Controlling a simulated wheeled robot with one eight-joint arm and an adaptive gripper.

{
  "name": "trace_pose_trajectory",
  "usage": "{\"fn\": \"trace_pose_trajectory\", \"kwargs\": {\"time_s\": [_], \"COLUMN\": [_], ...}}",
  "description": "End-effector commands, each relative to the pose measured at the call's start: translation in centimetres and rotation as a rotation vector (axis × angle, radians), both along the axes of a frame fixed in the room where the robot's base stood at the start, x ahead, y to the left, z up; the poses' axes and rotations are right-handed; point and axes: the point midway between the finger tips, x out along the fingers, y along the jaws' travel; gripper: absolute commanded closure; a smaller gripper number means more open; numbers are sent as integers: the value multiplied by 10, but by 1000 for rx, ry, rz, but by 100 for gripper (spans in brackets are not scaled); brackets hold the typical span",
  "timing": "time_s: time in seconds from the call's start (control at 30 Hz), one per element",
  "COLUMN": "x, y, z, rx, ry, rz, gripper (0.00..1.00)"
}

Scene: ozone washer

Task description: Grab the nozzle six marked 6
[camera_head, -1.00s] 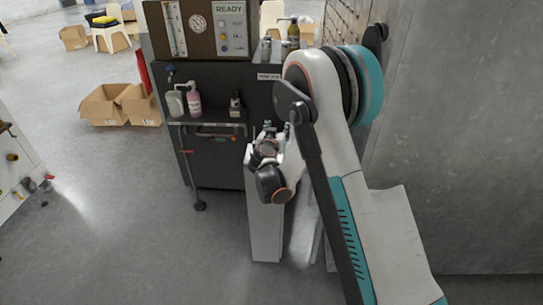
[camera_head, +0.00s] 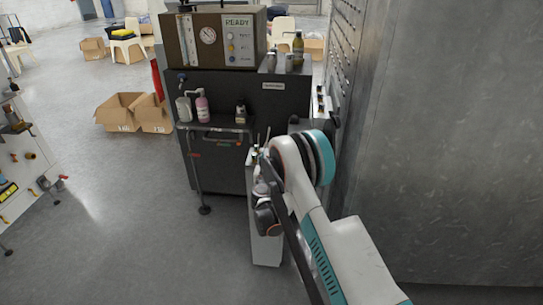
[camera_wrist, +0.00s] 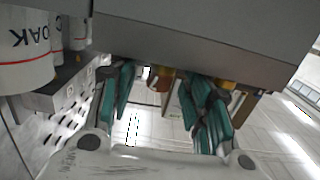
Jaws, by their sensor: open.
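My gripper (camera_wrist: 160,105) shows in the wrist view with its teal fingers spread apart, one set on the left and one on the right. A brass-coloured piece (camera_wrist: 160,83), possibly a nozzle, shows between the fingers, at the lower edge of a grey slab (camera_wrist: 200,40). Another brass piece (camera_wrist: 238,100) shows just right of the right finger. I can read no 6 on either, and cannot tell whether a finger touches one. In the head view my gripper (camera_head: 258,155) is small and partly hidden by my arm, near the washer's right front.
The dark washer cabinet (camera_head: 215,92) carries a brown READY panel box (camera_head: 200,40). A pink bottle (camera_head: 202,108) and a dark bottle (camera_head: 240,112) stand on its front shelf. White containers (camera_wrist: 28,60) crowd the wrist view's upper left. A grey wall (camera_head: 440,130) stands right.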

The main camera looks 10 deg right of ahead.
Motion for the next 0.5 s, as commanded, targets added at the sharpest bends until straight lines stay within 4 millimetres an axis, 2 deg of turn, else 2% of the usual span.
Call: {"fn": "trace_pose_trajectory", "kwargs": {"time_s": [0.1, 0.37, 0.5], "x": [15, 32, 52], "y": [-5, -11, -17], "z": [-2, -2, -2], "rx": [0, 0, 0], "ry": [0, 0, 0], "rz": [-1, -1, -1], "gripper": [55, 55, 55]}}
